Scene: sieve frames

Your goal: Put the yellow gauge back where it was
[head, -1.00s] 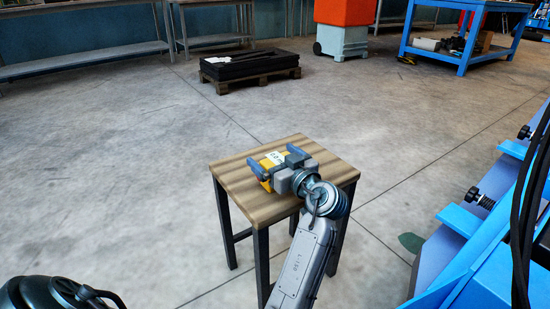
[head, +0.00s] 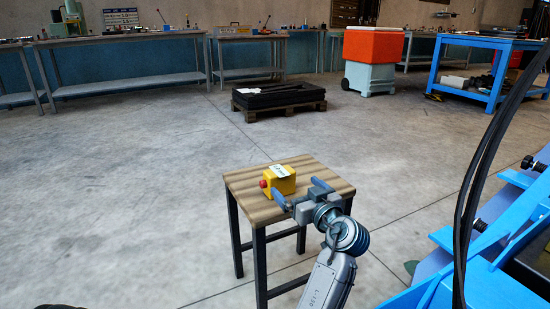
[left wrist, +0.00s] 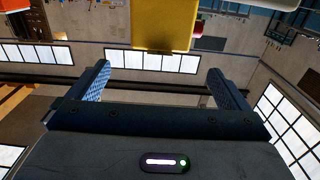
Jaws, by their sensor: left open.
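The yellow gauge (head: 281,182) is a small box with a pale label on top and a red knob on its left side. It stands upright on a small wooden-topped stool (head: 250,205). My left gripper (head: 296,186) is open and empty, on the near right side of the gauge, with its fingers pointing toward it. In the left wrist view the yellow gauge (left wrist: 163,28) shows at the top, beyond the spread fingertips of the left gripper (left wrist: 159,70), with a gap between. My right gripper is out of view.
Blue machinery (head: 500,240) with black cables (head: 480,170) stands close on the right. A pallet with a dark stack (head: 278,96) lies behind the stool. An orange and pale bin (head: 372,58) and a blue workbench (head: 487,65) stand farther back. The floor around the stool's left is clear.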

